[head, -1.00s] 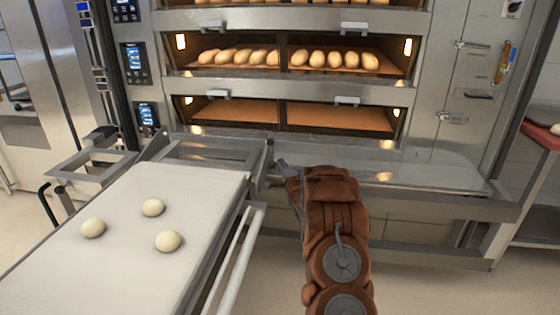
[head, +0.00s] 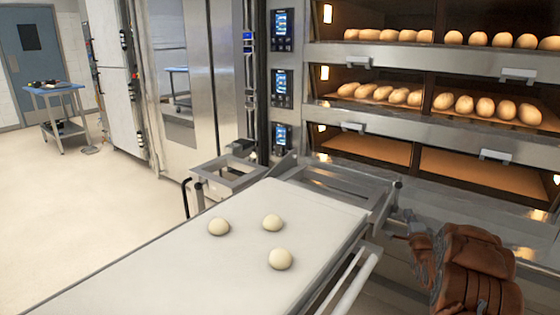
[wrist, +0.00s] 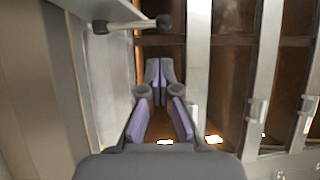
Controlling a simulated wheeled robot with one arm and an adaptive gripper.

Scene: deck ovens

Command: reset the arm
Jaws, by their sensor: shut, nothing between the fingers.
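My gripper (head: 400,222) is at the lower right of the head view, at the end of my brown-covered arm. It is beside the right far corner of the loader table, in front of the oven's lower part. In the wrist view my gripper (wrist: 160,72) has its grey tips together with purple pads behind them, and it holds nothing. A metal bar with a dark round end (wrist: 163,22) lies just beyond the tips in that view; I cannot tell whether they touch.
The white loader table (head: 190,270) carries three dough balls (head: 272,222). The deck oven (head: 400,125) has loaves on its upper decks and an empty-looking lower deck (head: 365,146). A blue-topped cart (head: 52,88) stands far left. The floor (head: 60,200) at left is clear.

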